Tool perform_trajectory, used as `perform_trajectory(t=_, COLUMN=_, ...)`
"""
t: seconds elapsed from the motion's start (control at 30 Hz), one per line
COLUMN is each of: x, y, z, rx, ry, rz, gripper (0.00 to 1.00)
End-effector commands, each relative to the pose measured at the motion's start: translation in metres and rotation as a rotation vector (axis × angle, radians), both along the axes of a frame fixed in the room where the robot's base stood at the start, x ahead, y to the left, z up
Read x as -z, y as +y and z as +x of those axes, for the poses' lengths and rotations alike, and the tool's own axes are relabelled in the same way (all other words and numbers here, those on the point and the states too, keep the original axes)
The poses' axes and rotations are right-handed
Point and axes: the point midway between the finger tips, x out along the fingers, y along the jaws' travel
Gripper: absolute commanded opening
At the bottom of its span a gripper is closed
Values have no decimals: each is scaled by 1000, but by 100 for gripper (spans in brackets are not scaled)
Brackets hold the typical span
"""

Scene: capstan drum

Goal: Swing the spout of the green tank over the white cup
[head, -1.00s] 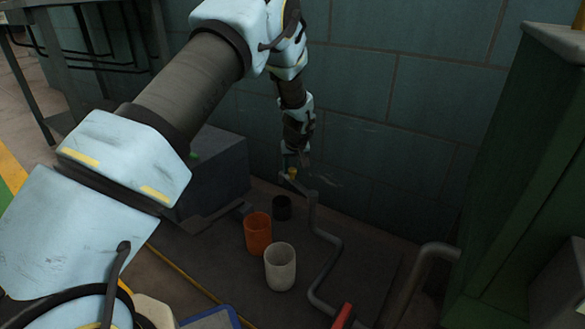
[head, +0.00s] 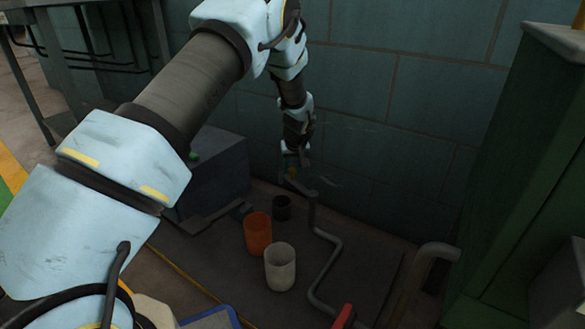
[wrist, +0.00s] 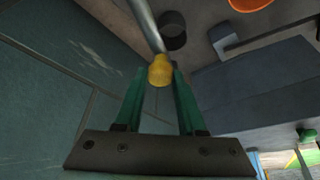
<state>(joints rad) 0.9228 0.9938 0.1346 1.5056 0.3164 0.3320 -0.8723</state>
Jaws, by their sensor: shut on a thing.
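My gripper (head: 291,173) is low in front of the wall, at the upper end of a bent grey spout pipe (head: 330,255). In the wrist view its two green fingers (wrist: 160,72) are shut on a yellow knob (wrist: 160,66) at the pipe's end. The pipe (wrist: 147,25) runs up out of that view. The white cup (head: 280,268) stands upright on the floor, left of the pipe's lower bend and nearer the camera than the gripper. A tall green body (head: 530,170), seemingly the tank, stands at the right. The spout's joint with it is not visible.
An orange cup (head: 258,234) and a black cup (head: 282,208) stand behind the white cup. A grey box (head: 218,170) is left of them. A red handle (head: 343,316) and another grey pipe (head: 425,265) are at lower right. The block wall (head: 400,120) is close behind my gripper.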

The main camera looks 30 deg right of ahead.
Motion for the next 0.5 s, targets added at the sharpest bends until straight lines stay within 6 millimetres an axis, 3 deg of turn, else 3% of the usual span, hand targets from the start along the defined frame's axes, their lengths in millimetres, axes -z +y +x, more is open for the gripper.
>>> perform_trajectory(t=0.5, x=-2, y=13, z=-4, rx=-130, ry=-2, rz=3, gripper=0)
